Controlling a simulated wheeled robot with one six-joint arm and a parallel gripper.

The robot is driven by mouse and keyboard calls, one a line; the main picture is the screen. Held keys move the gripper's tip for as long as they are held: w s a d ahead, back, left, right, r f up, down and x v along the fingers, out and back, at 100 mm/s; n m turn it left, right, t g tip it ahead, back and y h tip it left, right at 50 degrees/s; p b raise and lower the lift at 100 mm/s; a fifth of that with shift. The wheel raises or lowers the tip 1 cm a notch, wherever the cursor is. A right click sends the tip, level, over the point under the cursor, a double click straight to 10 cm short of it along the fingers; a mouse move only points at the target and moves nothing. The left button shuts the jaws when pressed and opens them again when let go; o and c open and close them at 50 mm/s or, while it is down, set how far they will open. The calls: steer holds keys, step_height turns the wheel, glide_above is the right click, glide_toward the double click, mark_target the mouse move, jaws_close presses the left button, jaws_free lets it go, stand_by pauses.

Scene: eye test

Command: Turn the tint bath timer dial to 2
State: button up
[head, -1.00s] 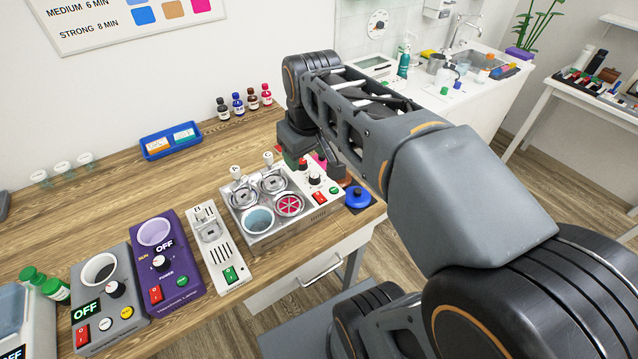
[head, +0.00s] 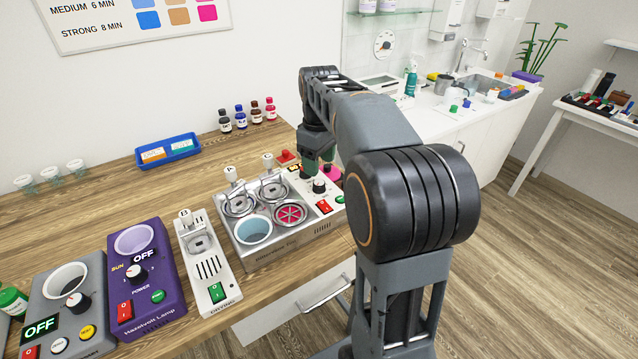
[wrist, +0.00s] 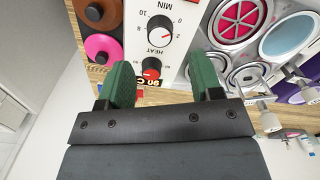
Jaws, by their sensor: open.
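The tint bath (head: 262,258) is a steel unit with several round wells on the wooden bench. Its control panel, at its right side, shows in the wrist view (wrist: 188,45). The black timer dial (head: 319,186) has MIN and a number scale around it; it also shows in the wrist view (wrist: 160,30). I cannot read its pointer surely. Contact cannot be told.
A drying unit (head: 207,262), a purple lamp unit (head: 147,290) and a grey unit (head: 65,310) stand left of the bath. A blue tray (head: 168,151) and dye bottles are behind. A red rocker switch (head: 324,207) is on the panel. Pots stand close beside the panel (wrist: 103,48).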

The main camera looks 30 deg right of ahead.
mark_target(319, 182)
steer(key=shift+f+b, duration=0.3)
steer(key=shift+f, duration=2.8)
steer(key=c, duration=0.9)
steer(key=shift+r+m, duration=0.1)
steer(key=shift+m, duration=0.2)
steer(key=m+p, duration=0.2)
steer(key=m, duration=0.1)
steer(key=shift+m, duration=0.3)
steer(key=m+p, duration=0.1)
steer(key=m, duration=0.3)
steer(key=shift+m, duration=0.4)
